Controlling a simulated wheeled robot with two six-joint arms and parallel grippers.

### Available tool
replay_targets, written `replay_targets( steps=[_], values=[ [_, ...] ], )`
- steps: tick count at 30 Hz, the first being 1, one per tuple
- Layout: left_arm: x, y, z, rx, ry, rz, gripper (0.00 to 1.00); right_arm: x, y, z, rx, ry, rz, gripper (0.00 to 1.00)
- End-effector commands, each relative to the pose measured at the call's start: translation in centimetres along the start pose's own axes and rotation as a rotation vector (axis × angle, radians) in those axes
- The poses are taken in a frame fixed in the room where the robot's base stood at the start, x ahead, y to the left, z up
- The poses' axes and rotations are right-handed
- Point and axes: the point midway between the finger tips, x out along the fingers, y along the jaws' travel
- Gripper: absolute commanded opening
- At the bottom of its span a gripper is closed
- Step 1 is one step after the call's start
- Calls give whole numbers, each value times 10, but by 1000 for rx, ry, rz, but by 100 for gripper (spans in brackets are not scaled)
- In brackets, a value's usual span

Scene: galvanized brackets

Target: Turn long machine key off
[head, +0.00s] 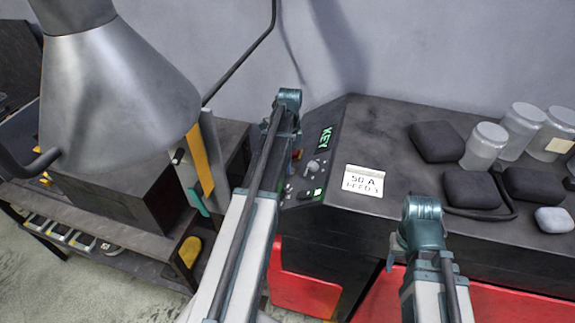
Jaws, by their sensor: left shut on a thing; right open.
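The machine's dark control panel (330,112) has a lit green "KEY" label (326,137). A grey knob (312,167) and small switches sit below the label. My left arm reaches up over the panel's left edge, and its gripper (296,134) is at the panel just left of the label. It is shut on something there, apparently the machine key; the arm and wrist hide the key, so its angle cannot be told. My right gripper (393,256) is open and empty, low in front of the machine's front edge, away from the panel.
A white label plate (363,182) lies on the machine top. Dark pads (436,141) and grey jars (484,146) stand at the right. A large metal cone (110,80) and a workbench (130,235) fill the left. Red panels (305,285) are below the machine top.

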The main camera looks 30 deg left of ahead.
Motion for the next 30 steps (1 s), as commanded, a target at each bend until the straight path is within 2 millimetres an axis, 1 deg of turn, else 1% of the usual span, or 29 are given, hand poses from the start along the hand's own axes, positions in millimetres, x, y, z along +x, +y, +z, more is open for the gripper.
replay_targets(
  steps=[1,7,13,30],
  values=[
    [1,-4,0,-25,1,20,0,3,0,0,0,0,0,50],
    [1,-4,0,-115,0,90,0,8,-1,0,0,0,0,50],
    [1,-4,0,-169,1,133,0,11,-1,-1,0,0,0,50],
    [0,-3,0,-193,1,152,0,12,-1,-1,0,0,0,50]
  ],
)
